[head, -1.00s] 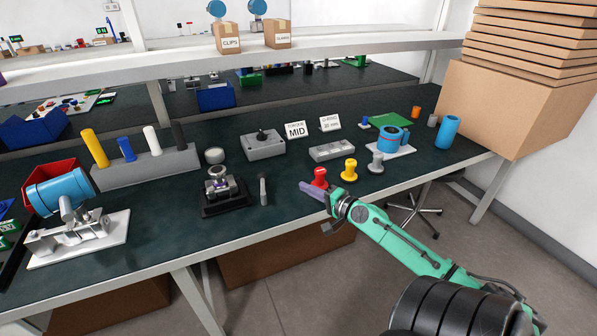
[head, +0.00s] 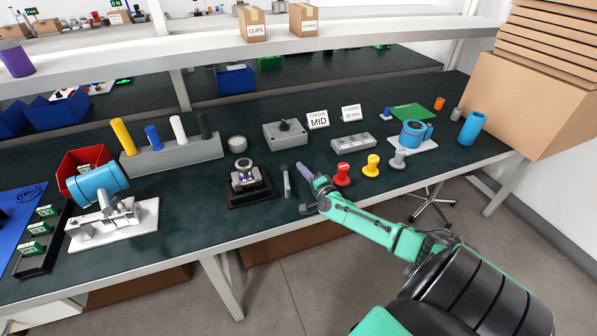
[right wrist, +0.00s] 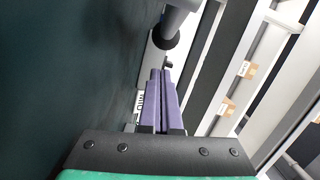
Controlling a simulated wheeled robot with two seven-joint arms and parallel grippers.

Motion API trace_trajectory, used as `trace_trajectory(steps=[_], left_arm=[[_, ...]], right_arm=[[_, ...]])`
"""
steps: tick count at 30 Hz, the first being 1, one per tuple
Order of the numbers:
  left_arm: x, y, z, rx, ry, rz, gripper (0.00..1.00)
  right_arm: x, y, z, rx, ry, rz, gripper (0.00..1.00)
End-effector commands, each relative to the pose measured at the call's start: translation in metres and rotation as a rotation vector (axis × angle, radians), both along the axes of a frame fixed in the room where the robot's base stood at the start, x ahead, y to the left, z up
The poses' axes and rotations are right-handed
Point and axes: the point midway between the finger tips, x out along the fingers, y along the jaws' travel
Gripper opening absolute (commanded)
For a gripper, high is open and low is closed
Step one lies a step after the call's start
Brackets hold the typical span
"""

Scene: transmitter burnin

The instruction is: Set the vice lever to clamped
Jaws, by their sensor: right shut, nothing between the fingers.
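The small metal vice (head: 245,178) stands on a black base on the dark green bench, near the front edge. A grey upright lever-like piece (head: 286,182) stands just right of it; I cannot tell whether it is joined to the vice. My right gripper (head: 303,169) is shut and empty, its purple fingers a little right of that piece, pointing up and left. In the right wrist view the shut fingers (right wrist: 162,95) show with a grey shaft with a dark round end (right wrist: 166,36) beyond their tips. My left gripper is not in view.
Red (head: 342,175), yellow (head: 372,166) and grey knobs stand right of my gripper. Behind are a grey box with a black knob (head: 285,134) and a "MID" sign (head: 317,120). A white-based fixture with a blue cylinder (head: 98,184) stands at left.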

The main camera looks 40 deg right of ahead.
Motion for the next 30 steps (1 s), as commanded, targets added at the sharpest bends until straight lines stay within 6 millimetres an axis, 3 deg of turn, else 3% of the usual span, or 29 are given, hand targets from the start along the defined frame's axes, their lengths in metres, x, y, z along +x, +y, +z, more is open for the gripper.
trace_trajectory(steps=[4, 13, 21, 30], left_arm=[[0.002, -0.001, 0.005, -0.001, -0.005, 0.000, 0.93], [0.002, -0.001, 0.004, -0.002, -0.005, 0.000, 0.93], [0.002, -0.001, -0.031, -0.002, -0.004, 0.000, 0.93], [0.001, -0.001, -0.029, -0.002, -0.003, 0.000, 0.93]], right_arm=[[0.005, 0.011, 0.000, -0.001, -0.002, -0.001, 0.00], [0.006, 0.013, -0.002, -0.002, -0.001, -0.001, 0.00], [0.016, 0.024, -0.009, -0.001, -0.004, 0.109, 0.00], [0.017, 0.028, -0.004, 0.001, 0.002, 0.130, 0.00]])
